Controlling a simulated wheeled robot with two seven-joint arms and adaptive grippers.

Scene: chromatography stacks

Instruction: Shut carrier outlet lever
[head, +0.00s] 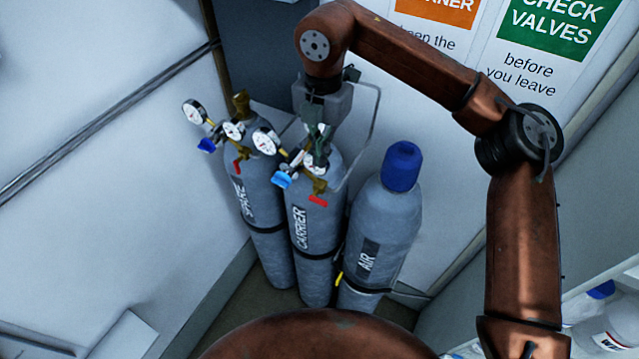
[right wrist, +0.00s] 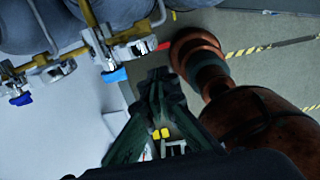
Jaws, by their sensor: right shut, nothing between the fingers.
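The carrier cylinder (head: 318,255) is the grey middle one, strapped upright, with a brass valve, white-faced gauges and a blue knob (head: 281,180). Its red outlet lever (head: 318,201) sits low on the valve, on the front side. My right gripper (head: 318,140) reaches down from above over the carrier valve, with dark green fingers shut and empty. In the right wrist view the shut fingertips (right wrist: 160,78) are beside the blue knob (right wrist: 115,76), and a red lever (right wrist: 163,46) shows just beyond them. I cannot tell whether the fingers touch the valve. My left gripper is out of view.
The spare cylinder (head: 262,220) stands left of the carrier, with its own gauges, blue knob and red lever (head: 237,166). The air cylinder (head: 385,235), with a blue cap, stands right. A thin pipe (head: 372,130) rises close to my gripper. Walls stand behind and left.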

